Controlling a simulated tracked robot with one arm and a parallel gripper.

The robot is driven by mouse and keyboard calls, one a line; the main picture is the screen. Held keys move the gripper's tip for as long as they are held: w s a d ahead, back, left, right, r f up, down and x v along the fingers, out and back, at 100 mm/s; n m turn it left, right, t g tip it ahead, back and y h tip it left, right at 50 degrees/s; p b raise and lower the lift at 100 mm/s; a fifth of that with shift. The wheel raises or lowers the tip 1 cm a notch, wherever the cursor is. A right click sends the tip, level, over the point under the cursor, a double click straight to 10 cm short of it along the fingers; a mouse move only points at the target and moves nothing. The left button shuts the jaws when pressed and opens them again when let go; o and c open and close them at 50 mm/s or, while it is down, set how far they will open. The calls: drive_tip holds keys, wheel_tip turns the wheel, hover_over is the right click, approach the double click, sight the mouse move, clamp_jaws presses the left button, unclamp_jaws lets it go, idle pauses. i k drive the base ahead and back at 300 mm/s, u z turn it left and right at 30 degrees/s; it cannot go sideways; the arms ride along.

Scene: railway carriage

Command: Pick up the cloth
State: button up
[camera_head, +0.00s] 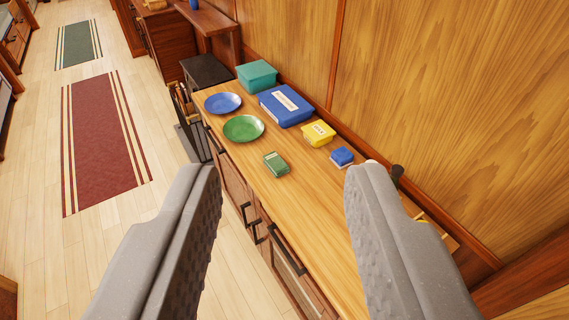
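No item is clearly recognisable as a cloth. A small blue item with a pale band (342,156) lies on the wooden counter (300,205), close to the tip of my right finger; it may be a folded cloth, but I cannot tell. A small green item with a pale patch (276,164) lies nearer the counter's front edge and shows between my fingers; it too is unclear. My gripper (285,169) is open, with its two grey fingers wide apart and nothing visibly held. The right finger hides part of the counter's near end.
A green plate (244,128), a blue plate (223,103), a teal box (257,76), a blue box (286,105) and a yellow box (318,133) stand farther along the counter. A wood-panelled wall (430,90) borders it on the right. Floor with a red rug (103,140) is open at left.

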sight(277, 166)
drive_tip(key=i, duration=0.95)
drive_tip(key=k, duration=1.1)
drive_tip(key=u, duration=0.75)
drive_tip(key=i, duration=2.3)
drive_tip(key=z, duration=0.7)
